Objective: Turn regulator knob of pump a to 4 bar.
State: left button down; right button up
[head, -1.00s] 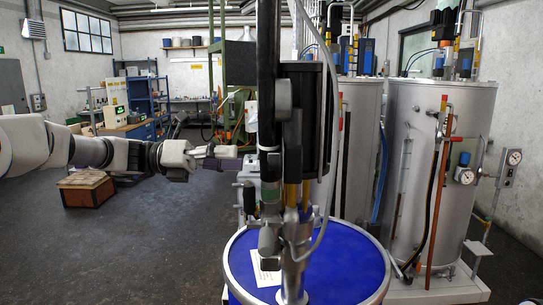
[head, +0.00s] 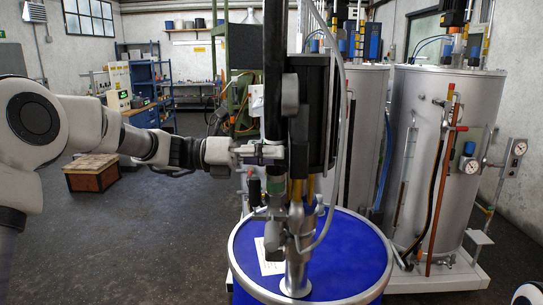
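The pump (head: 313,110) stands upright on the blue drum (head: 345,262), with a dark column, a black cylinder and grey fittings below. I take it to be pump a, but no label is readable. My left gripper (head: 262,152) comes in from the left and points at the pump's column at mid height. Its fingertips overlap the front of the pump in the head view; whether they touch it is unclear. The finger gap is too small to judge. I cannot make out the regulator knob or any pressure reading. My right gripper is not in view.
Two tall silver tanks (head: 436,150) with pipes and gauges (head: 470,166) stand right of and behind the pump. A wooden crate (head: 92,174) sits on the floor at left. Blue shelves (head: 143,82) stand at the back. The floor at front left is clear.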

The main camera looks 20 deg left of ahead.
pick_arm(q)
jog(key=shift+f, duration=0.1)
jog(key=shift+m, duration=0.4)
jog(key=m+b, duration=0.4)
jog(key=m, duration=0.3)
jog(key=shift+s+d+f+m+b, duration=0.1)
jog(key=shift+m+b, duration=0.25)
jog(key=shift+m, duration=0.05)
dwell(0.4)
jog(key=c, duration=0.8)
grip_release()
jog(key=shift+d, duration=0.25)
